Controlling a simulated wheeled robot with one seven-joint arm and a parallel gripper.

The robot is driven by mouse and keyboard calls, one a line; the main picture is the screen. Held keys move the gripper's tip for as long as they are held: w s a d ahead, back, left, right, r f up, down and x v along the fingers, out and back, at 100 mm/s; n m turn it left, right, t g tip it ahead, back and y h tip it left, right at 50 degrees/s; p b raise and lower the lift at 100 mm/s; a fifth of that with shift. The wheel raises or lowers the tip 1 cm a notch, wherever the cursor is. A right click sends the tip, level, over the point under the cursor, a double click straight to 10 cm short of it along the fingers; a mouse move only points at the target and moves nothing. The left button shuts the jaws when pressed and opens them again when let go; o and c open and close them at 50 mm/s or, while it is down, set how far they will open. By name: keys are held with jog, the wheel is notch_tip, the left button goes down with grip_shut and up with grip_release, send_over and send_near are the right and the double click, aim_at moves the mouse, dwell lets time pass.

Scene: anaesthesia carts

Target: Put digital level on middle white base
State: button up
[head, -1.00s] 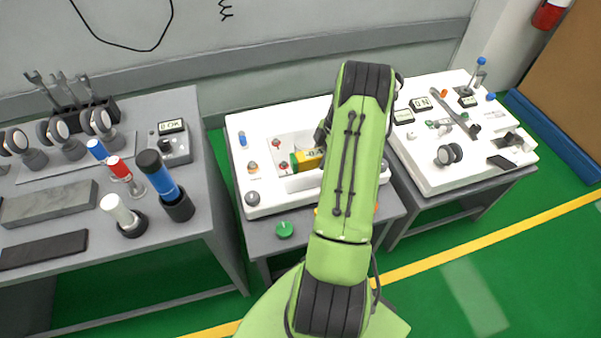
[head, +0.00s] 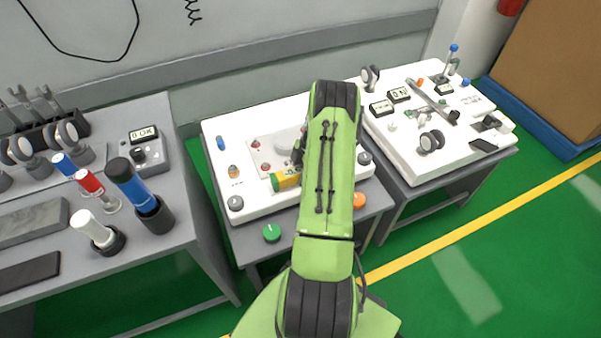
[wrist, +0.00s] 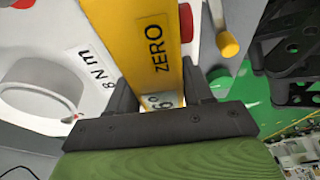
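The digital level is a yellow bar with a green end (head: 286,179), low over the front middle part of the middle white base (head: 250,122). In the wrist view the yellow bar (wrist: 146,45) reads ZERO and sits between the two dark fingers of my gripper (wrist: 158,92). The gripper is shut on it. In the head view my green arm hides most of the gripper and the level's right end. I cannot tell whether the level touches the base.
The middle base carries a grey panel with red knobs (head: 255,144) and small posts. Green (head: 271,233) and orange (head: 360,200) buttons sit along its table's front. A left bench (head: 190,205) holds coloured-handled tools. Another white base (head: 400,160) with instruments stands right.

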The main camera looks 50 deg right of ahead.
jog(key=shift+o, duration=0.5)
jog(key=shift+r, duration=0.1)
